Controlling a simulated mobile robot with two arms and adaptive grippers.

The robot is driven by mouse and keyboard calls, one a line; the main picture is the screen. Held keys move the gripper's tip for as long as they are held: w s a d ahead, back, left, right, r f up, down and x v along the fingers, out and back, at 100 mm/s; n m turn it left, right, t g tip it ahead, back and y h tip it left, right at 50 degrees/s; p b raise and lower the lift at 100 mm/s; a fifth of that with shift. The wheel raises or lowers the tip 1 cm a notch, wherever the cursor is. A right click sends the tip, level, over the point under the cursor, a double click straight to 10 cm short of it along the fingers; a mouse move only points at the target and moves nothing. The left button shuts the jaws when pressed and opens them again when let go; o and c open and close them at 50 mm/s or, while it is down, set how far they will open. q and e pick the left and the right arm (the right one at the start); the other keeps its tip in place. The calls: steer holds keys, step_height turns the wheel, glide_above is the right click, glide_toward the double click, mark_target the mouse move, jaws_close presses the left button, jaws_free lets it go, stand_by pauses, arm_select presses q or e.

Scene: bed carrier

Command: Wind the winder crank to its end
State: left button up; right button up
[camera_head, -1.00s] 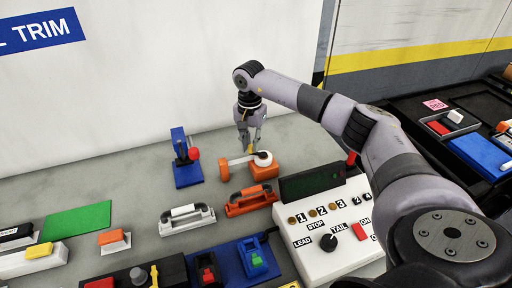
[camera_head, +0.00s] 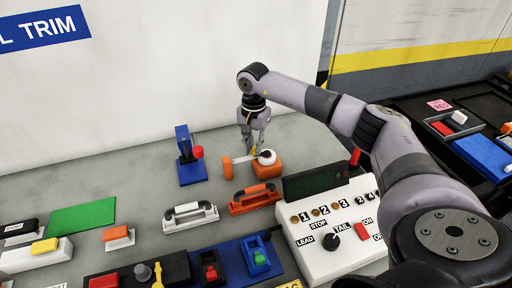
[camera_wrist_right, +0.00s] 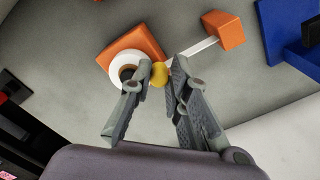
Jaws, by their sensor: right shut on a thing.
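The winder has an orange base block (camera_head: 267,171) with a white spool (camera_head: 266,157) beside it, and a pale bar leads left to another orange block (camera_head: 226,167). In the right wrist view the white spool (camera_wrist_right: 126,68) lies against the orange base (camera_wrist_right: 140,42). The yellow crank knob (camera_wrist_right: 159,74) sits next to the spool, between my right fingertips. My right gripper (camera_head: 254,150) reaches down over the winder and is shut on the knob. The fingers largely hide the knob in the head view. My left gripper is not in view.
An orange handle (camera_head: 254,199) and a white handle (camera_head: 190,215) lie in front. A white control box (camera_head: 335,235) is at front right. A wall (camera_head: 170,70) rises behind.

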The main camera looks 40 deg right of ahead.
steer(key=shift+s, duration=0.45)
steer(key=shift+d, duration=0.1)
steer(key=shift+s, duration=0.65)
steer(key=shift+s+d, duration=0.15)
steer(key=shift+s, duration=0.3)
steer(key=shift+s+d, duration=0.1)
steer(key=shift+s+d, duration=0.15)
steer(key=shift+s, duration=0.2)
